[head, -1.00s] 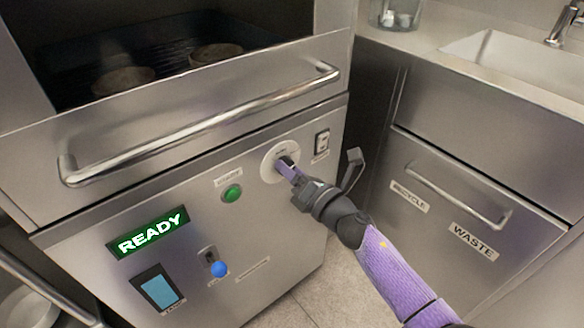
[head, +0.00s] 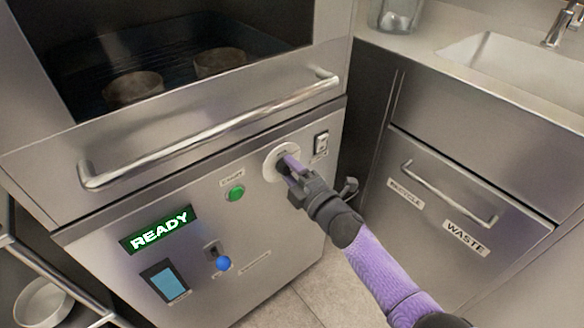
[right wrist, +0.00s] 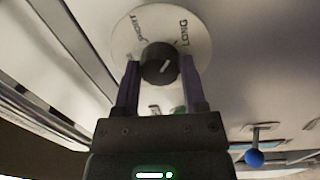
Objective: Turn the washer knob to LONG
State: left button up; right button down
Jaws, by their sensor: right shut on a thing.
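The washer knob (right wrist: 158,64) is black and sits on a round white dial (right wrist: 122,46). In the right wrist view LONG is printed at the dial's upper right, and another word, hard to read, at its upper left. A short white line on the knob slants to the upper right, roughly toward LONG. My right gripper (right wrist: 160,78) is shut on the knob, with one purple finger on each side. In the head view the right gripper (head: 287,166) reaches the dial (head: 270,172) and hides most of the knob. My left gripper is not in view.
The washer front holds a green button (head: 236,193), a READY display (head: 160,231), a blue-tipped lever (head: 223,263) and a rocker switch (head: 321,143). A long bar handle (head: 215,132) juts out above the dial. A WASTE drawer (head: 470,205) stands to the right.

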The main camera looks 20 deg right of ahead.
jog(key=shift+m+p, duration=0.3)
jog(key=shift+m, duration=0.8)
jog(key=shift+c, duration=0.7)
grip_release()
